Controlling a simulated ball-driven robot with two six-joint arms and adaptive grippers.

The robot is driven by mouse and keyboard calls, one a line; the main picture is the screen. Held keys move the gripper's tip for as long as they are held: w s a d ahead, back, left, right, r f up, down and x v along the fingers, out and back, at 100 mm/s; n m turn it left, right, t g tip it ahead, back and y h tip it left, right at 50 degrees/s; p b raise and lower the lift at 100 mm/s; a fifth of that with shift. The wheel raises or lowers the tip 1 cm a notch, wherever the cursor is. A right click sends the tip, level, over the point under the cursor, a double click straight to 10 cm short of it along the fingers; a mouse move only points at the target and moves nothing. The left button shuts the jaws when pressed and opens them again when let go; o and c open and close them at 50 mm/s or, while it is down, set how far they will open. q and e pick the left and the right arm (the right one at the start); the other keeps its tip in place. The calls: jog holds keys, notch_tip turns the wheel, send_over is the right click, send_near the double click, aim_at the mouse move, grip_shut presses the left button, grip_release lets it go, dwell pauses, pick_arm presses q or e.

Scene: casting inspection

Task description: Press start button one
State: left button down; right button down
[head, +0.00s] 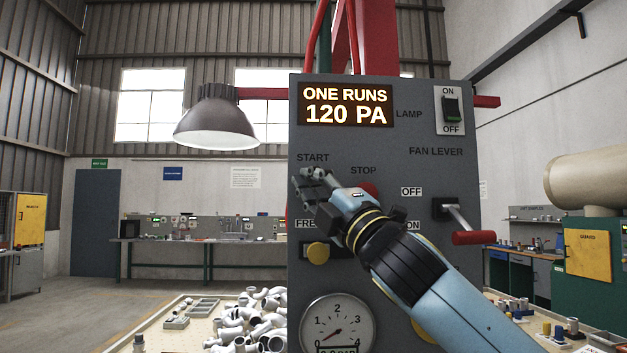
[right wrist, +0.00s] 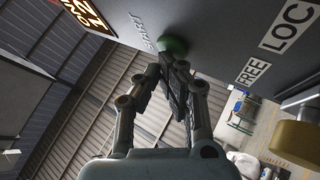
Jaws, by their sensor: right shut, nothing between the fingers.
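The grey control panel (head: 440,173) stands in front of me, with a lit display (head: 345,104) reading "ONE RUNS 120 PA". My right gripper (head: 303,182) is shut and empty, just below the START label, and hides the start button in the head view. In the right wrist view the green start button (right wrist: 174,45) shows right at the tips of the shut right gripper (right wrist: 168,62). The tips overlap its lower edge; I cannot tell whether they touch it. My left gripper is not in view.
A red stop button (head: 370,188) sits just right of my gripper, partly hidden. A yellow knob (head: 318,252), a fan lever (head: 472,237), a lamp switch (head: 451,110) and a gauge (head: 335,325) are on the panel. A lamp (head: 216,120) hangs left; white castings (head: 250,318) lie below it.

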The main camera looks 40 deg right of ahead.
jog(key=shift+s+a, duration=0.35)
jog(key=shift+s, duration=0.3)
jog(key=s+a, duration=0.1)
jog(key=s+p, duration=0.1)
jog(key=s+a, duration=0.1)
jog(key=s, duration=0.1)
jog(key=shift+s+a+p, duration=0.1)
jog(key=shift+a+p, duration=0.2)
jog(key=shift+p, duration=0.05)
jog(key=shift+f, duration=0.1)
dwell(0.7)
